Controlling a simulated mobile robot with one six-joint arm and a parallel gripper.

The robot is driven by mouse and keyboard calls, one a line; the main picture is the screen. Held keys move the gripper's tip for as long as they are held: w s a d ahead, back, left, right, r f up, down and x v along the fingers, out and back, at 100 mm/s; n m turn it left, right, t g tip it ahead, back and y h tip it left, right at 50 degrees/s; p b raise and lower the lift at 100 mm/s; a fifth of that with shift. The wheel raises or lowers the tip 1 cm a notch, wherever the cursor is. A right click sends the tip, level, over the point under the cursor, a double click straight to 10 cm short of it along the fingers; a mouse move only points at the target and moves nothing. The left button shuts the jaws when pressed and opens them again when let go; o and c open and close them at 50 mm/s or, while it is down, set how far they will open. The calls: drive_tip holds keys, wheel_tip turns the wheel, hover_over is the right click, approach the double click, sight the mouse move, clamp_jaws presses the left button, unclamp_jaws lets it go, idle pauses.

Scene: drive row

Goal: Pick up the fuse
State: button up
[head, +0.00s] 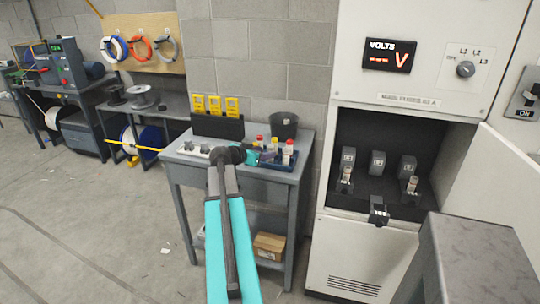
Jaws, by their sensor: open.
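Several small upright cylinders that look like fuses stand in and around a dark blue tray (291,166) on the small grey table. One is white with a red top (288,151), one has a yellow top (274,146), one a red top (260,141). I cannot tell which is the fuse meant. My gripper (259,157) is at the tray's left side, beside these cylinders. It is open. Its fingers are small and partly hidden, and I cannot see whether they touch anything. My teal arm reaches up from the bottom of the picture.
On the grey table (235,172) are a black rack with yellow meters (215,105), a dark bin (284,126) and small white items at left. An open electrical cabinet (365,130) with fuse holders stands at right. A grey block (475,250) is in front.

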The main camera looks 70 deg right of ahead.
drive_tip(key=shift+d, duration=0.15)
drive_tip(key=shift+s+d+f+p, duration=0.15)
drive_tip(key=shift+d+p, duration=0.25)
drive_tip(key=shift+d, duration=0.1)
drive_tip(key=shift+p+x, duration=0.7)
drive_tip(key=shift+x, duration=1.35)
drive_tip(key=shift+f, duration=0.1)
drive_tip(key=shift+a, duration=0.1)
clamp_jaws()
